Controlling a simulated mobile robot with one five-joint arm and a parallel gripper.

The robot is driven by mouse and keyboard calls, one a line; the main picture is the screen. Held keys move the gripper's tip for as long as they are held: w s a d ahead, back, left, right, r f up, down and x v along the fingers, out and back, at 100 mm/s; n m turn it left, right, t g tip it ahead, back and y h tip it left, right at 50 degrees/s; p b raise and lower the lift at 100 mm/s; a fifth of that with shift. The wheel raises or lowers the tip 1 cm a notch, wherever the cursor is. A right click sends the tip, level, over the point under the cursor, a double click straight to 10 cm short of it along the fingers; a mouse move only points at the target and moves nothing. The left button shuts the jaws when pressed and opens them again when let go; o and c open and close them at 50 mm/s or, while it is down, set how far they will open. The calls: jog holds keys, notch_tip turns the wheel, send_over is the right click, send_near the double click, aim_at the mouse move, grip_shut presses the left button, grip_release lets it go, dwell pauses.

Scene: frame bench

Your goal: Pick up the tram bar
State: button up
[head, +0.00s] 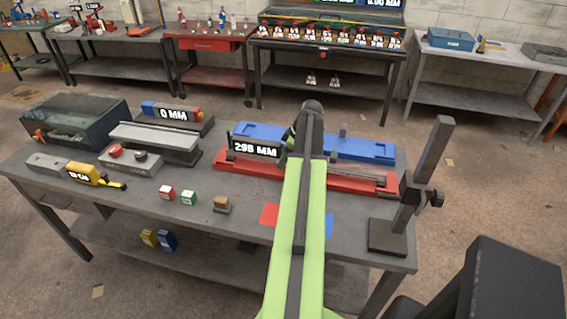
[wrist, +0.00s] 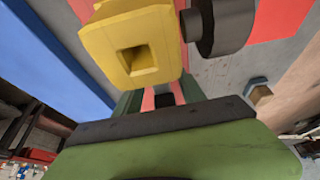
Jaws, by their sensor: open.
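In the head view a long red bar (head: 350,177) lies along the right of the bench in front of a blue rail (head: 362,149). I take the red bar to be the tram bar. A 298 MM readout (head: 254,149) stands at its left part. My arm crosses over the bar's middle and hides it there. My gripper (wrist: 160,98) is open above the red strip in the wrist view. A yellow block (wrist: 135,45) with a square hole is close to the gripper, beside a dark round knob (wrist: 225,28). I cannot tell whether they belong to the bar.
The bench (head: 250,227) also bears a dark post stand (head: 388,238) at right, a red patch (head: 269,214), a small brown block (head: 222,204), two small cubes and a yellow tape measure (head: 85,174). A grey case and 0 MM gauge (head: 172,115) stand behind at left.

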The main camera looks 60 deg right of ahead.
grip_shut()
jog(key=shift+r, duration=0.1)
dwell(1.3)
